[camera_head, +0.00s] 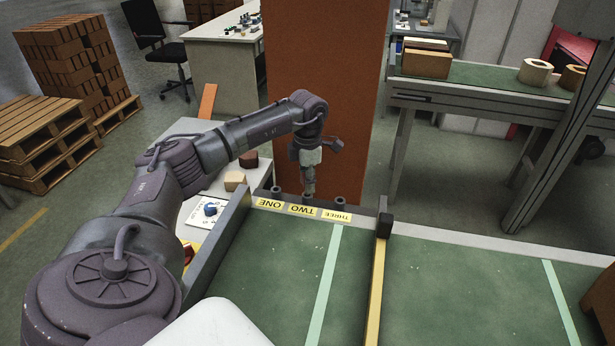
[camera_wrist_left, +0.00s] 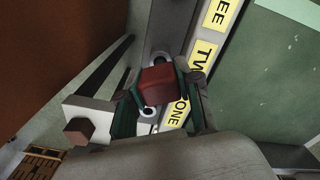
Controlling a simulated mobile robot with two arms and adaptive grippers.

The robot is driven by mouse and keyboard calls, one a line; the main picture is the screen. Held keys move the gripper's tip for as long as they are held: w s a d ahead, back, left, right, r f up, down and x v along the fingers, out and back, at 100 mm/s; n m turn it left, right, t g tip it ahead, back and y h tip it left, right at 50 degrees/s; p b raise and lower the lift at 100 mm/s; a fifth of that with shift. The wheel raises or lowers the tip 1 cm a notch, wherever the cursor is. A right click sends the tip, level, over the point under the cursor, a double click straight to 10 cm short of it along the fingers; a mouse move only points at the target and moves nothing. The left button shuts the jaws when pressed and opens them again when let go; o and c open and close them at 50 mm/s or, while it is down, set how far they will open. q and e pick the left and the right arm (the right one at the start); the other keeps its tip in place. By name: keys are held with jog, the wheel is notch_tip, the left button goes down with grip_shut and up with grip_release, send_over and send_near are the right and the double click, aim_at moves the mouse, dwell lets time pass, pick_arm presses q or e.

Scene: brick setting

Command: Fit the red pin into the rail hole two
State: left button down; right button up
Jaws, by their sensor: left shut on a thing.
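My left gripper (camera_head: 308,190) points down over the rail (camera_head: 374,216) at the far edge of the green surface, by the yellow TWO label (camera_head: 301,210). In the left wrist view my left gripper (camera_wrist_left: 161,92) is shut on the red pin (camera_wrist_left: 159,84), whose blocky red end shows between the fingers. One round socket (camera_wrist_left: 149,111) shows just below the pin, near the ONE label (camera_wrist_left: 177,117). Another grey ring (camera_wrist_left: 161,57) shows just above it, partly covered. I cannot tell whether the pin's lower end is in a hole. My right gripper is not in view.
Sockets one (camera_head: 276,191) and three (camera_head: 340,200) stand on either side of my gripper. A tall brown panel (camera_head: 325,80) rises close behind the rail. A side table (camera_head: 222,187) with blocks lies left. The green surface (camera_head: 275,270) in front is clear.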

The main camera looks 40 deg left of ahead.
pick_arm(q)
jog(key=shift+f+b, duration=0.7)
jog(key=shift+f, duration=0.65)
jog(key=shift+r, duration=0.25)
jog(key=shift+r+p, duration=1.35)
jog(key=shift+r, duration=0.15)
jog(key=shift+f, duration=0.25)
jog(key=shift+f+b, duration=0.9)
jog(key=shift+f, duration=0.6)
jog(key=shift+r, duration=0.15)
